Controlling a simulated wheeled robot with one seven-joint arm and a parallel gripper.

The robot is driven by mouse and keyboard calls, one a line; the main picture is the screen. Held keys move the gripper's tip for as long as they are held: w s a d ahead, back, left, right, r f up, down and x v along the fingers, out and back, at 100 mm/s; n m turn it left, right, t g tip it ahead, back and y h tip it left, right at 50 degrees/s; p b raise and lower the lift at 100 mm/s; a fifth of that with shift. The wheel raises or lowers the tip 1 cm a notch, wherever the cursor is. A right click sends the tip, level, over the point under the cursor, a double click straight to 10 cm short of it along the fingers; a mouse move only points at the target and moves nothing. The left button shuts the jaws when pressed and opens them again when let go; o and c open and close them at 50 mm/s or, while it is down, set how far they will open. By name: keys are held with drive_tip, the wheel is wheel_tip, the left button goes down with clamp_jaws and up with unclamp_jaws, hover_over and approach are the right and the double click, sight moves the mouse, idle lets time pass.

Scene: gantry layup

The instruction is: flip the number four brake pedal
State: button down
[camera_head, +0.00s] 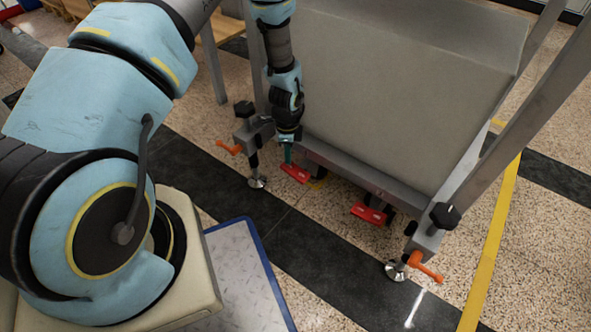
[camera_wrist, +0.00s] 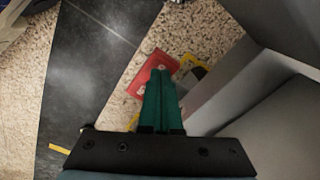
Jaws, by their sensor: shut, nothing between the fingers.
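Two red brake pedals show low on the gantry's near side in the head view: a left pedal (camera_head: 295,174) and a right pedal (camera_head: 368,213). I cannot read which is number four. My gripper (camera_head: 288,158), with green fingers, points down at the left pedal. The wrist view shows the fingers (camera_wrist: 160,74) together and empty, with their tips over or against a red pedal (camera_wrist: 139,83) and hiding part of it. I cannot tell whether they touch it.
The grey gantry frame (camera_head: 350,172) carries a large pale block (camera_head: 400,90). Orange levers (camera_head: 424,267) and round levelling feet (camera_head: 396,270) stick out at its corners. The dark floor strip (camera_head: 290,240) in front is clear.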

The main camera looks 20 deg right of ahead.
drive_tip(key=shift+f+b, duration=0.55)
drive_tip(key=shift+f, duration=0.45)
idle(0.3)
drive_tip(key=shift+r+p, duration=3.05)
drive_tip(key=shift+r, duration=0.55)
drive_tip(key=shift+f, duration=0.1)
